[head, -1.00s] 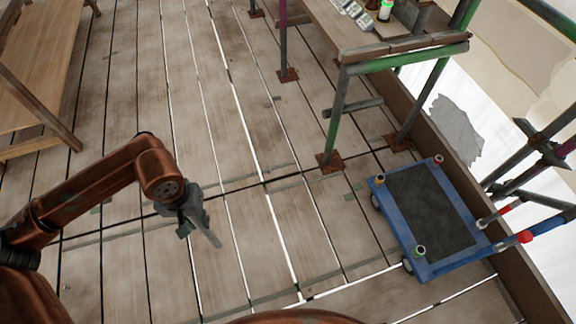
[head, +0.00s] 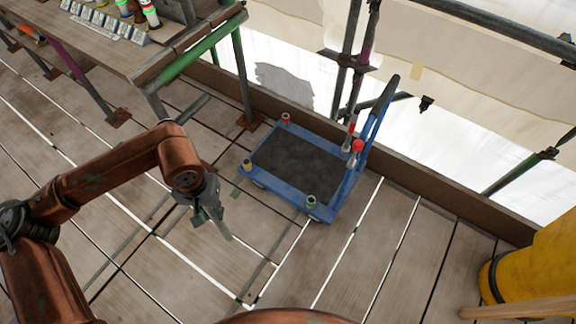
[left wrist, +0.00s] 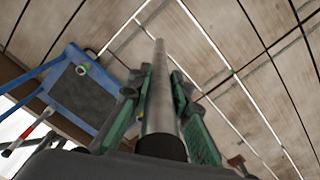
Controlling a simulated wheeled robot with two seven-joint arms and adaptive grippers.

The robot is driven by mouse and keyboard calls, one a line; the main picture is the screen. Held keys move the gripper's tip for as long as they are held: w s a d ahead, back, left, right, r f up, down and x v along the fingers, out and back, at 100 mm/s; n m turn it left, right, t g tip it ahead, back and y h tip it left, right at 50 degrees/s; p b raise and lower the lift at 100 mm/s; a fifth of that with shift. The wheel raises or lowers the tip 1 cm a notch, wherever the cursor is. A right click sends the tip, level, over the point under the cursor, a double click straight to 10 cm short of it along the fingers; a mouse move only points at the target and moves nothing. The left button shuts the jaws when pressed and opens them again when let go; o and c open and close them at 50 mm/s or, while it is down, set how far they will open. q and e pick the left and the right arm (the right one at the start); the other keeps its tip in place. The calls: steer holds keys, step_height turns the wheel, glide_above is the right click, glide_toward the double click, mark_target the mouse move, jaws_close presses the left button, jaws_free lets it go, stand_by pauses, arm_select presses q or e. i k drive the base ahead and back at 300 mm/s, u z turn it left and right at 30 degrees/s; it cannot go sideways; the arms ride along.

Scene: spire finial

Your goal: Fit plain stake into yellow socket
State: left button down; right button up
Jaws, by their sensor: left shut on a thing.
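My left gripper (head: 208,203) is shut on a plain grey stake (head: 221,227), which points down and to the right over the planks. In the left wrist view the stake (left wrist: 160,100) runs up the middle between the green-sided fingers (left wrist: 160,118). The blue cart (head: 281,195) stands on the floor to the right of the gripper. The yellow socket (head: 247,164) is at its near-left corner, apart from the stake. A red-ringed socket (head: 286,118) is at the far corner and a green one (head: 311,201) at the near right. My right gripper is not in view.
A wooden bench (head: 150,62) with bottles and small cards stands at upper left. A yellow barrel-like object (head: 540,262) is at lower right. Planks around the gripper are clear.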

mark_target(311, 172)
steer(key=z, duration=0.3)
steer(key=i, duration=1)
